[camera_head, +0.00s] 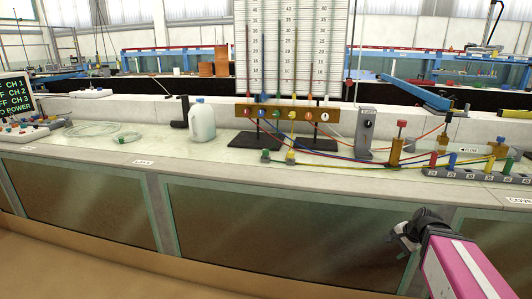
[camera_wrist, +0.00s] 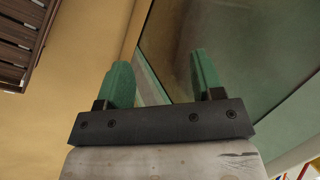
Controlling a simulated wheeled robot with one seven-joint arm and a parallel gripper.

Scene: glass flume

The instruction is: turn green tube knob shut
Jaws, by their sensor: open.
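A row of coloured tube knobs stands on a grey numbered block (camera_head: 470,178) at the right of the bench; a green knob (camera_head: 507,166) is at its right end. Another small green piece (camera_head: 265,155) stands on the bench near the middle, beside a yellow one. I cannot tell which of them is the task's knob. My gripper (camera_head: 400,238) is low in front of the glass flume wall, below the bench top and apart from both green pieces. In the wrist view my gripper (camera_wrist: 160,62) has its green fingers spread with nothing between them.
A manometer board (camera_head: 292,50) with a brass knob bar (camera_head: 294,113) stands behind the middle. Coloured tubes run from it to the right. A white jug (camera_head: 201,123) and coiled clear tubing (camera_head: 92,128) are at left. The floor before the flume is clear.

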